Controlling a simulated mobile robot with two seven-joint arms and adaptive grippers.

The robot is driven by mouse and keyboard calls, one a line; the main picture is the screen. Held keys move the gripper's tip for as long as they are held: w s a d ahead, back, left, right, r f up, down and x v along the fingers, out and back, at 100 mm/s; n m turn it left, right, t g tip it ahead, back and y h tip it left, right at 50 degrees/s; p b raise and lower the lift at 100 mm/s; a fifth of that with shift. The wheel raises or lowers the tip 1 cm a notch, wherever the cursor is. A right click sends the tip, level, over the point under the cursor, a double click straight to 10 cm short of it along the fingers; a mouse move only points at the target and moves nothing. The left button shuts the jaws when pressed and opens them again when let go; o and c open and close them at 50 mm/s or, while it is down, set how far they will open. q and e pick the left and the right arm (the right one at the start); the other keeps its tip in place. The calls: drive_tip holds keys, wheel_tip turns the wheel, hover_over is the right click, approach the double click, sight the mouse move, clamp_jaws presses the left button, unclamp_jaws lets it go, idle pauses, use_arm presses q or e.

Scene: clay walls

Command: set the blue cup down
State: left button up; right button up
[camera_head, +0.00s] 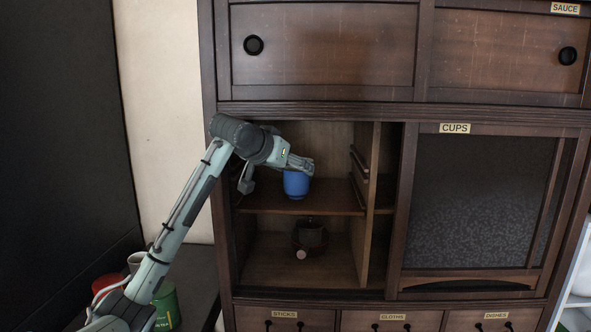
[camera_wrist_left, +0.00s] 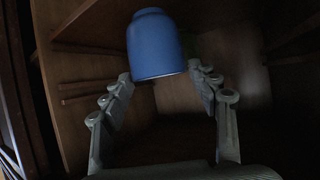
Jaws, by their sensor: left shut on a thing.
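The blue cup (camera_head: 296,185) is inside the open left bay of the dark wooden cabinet, over the middle shelf (camera_head: 330,203). My left gripper (camera_head: 301,167) reaches in from the left and is shut on the cup near its top. In the left wrist view the blue cup (camera_wrist_left: 157,45) sits between the fingertips of the left gripper (camera_wrist_left: 162,75). I cannot tell whether the cup's base touches the shelf or is slightly above it. My right gripper is not in view.
A dark pot (camera_head: 311,235) stands on the lower shelf. An upright divider (camera_head: 368,215) bounds the bay on the right, beside a panel door labelled CUPS (camera_head: 478,195). A green can (camera_head: 166,308) and a red can (camera_head: 106,285) stand at lower left, near my arm.

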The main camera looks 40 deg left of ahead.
use_arm(q)
drive_tip(key=shift+x, duration=1.15)
drive_tip(key=shift+f, duration=0.15)
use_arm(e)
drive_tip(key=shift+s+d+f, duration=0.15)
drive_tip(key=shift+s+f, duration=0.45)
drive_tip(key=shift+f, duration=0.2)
use_arm(q)
drive_tip(key=o, duration=1.2)
drive_tip(key=shift+f, duration=0.1)
drive_tip(key=shift+o, duration=0.2)
drive_tip(key=shift+s+r, duration=0.2)
drive_tip(key=shift+s, duration=0.15)
drive_tip(key=v, duration=1.1)
drive_tip(key=shift+s+b, duration=0.15)
drive_tip(key=shift+b, duration=0.3)
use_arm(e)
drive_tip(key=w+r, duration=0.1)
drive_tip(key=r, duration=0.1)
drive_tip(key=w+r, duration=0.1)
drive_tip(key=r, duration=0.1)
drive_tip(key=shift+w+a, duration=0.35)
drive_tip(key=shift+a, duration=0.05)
use_arm(q)
drive_tip(key=shift+d+r, duration=0.1)
